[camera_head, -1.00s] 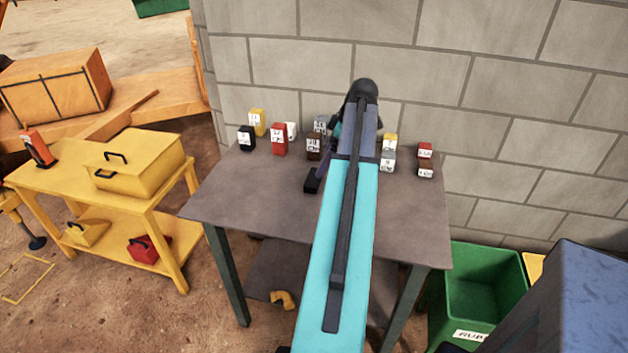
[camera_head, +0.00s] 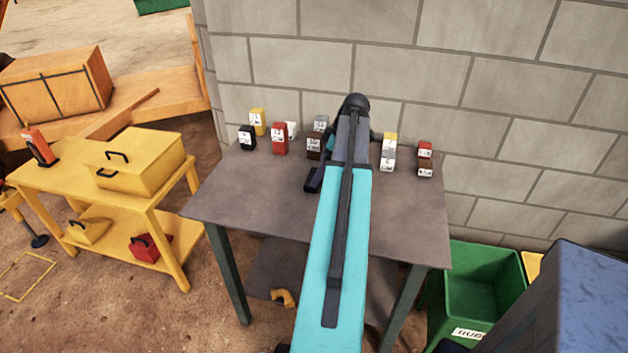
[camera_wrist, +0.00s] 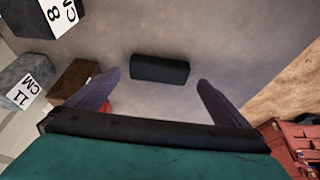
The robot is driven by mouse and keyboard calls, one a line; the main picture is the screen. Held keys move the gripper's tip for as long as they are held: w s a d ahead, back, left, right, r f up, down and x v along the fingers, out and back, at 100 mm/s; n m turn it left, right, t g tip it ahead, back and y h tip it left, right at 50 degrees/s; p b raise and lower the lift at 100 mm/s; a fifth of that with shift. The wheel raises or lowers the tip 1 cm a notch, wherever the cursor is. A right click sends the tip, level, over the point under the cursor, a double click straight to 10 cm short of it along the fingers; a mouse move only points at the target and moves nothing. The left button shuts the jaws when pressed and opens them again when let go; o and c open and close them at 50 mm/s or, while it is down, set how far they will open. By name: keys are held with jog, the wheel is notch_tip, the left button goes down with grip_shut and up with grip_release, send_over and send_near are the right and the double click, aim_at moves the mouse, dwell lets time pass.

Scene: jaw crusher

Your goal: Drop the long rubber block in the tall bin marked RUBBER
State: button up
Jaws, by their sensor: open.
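A dark, long block (camera_wrist: 160,68) lies on the table top in the wrist view, ahead of and between the two fingertips. My gripper (camera_wrist: 159,79) is open, with a finger to either side of the block and nothing held. In the head view a small dark shape (camera_head: 313,181) shows left of my arm; I cannot tell whether it is the block or part of my gripper. The green bin (camera_head: 485,262) stands on the ground right of the table, open at the top and seemingly empty. Its white label (camera_head: 470,333) reads partly "RUB"; the rest is hidden.
Several labelled blocks stand along the back of the grey table (camera_head: 235,205), including a black one (camera_head: 247,138) and a red one (camera_head: 280,138). A block wall rises behind. A blue container (camera_head: 580,300) partly covers the bin's right side.

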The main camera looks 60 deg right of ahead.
jog(key=shift+p+x, duration=0.7)
jog(key=shift+x, duration=1.5)
jog(key=shift+w, duration=0.1)
jog(key=c, duration=1.2)
jog(key=shift+o, duration=0.2)
jog(key=shift+r, duration=0.15)
jog(key=shift+r+b, duration=0.75)
jog(key=shift+r, duration=0.85)
jog(key=s+a+b, duration=0.1)
jog(key=s+a, duration=0.2)
jog(key=a, duration=0.1)
jog(key=s+a+r+b, duration=0.1)
jog(key=s+a, duration=0.2)
jog(key=a, duration=0.1)
jog(key=s+a+b, duration=0.1)
jog(key=s+a, duration=0.3)
jog(key=shift+a+r, duration=0.25)
jog(key=shift+r, duration=0.05)
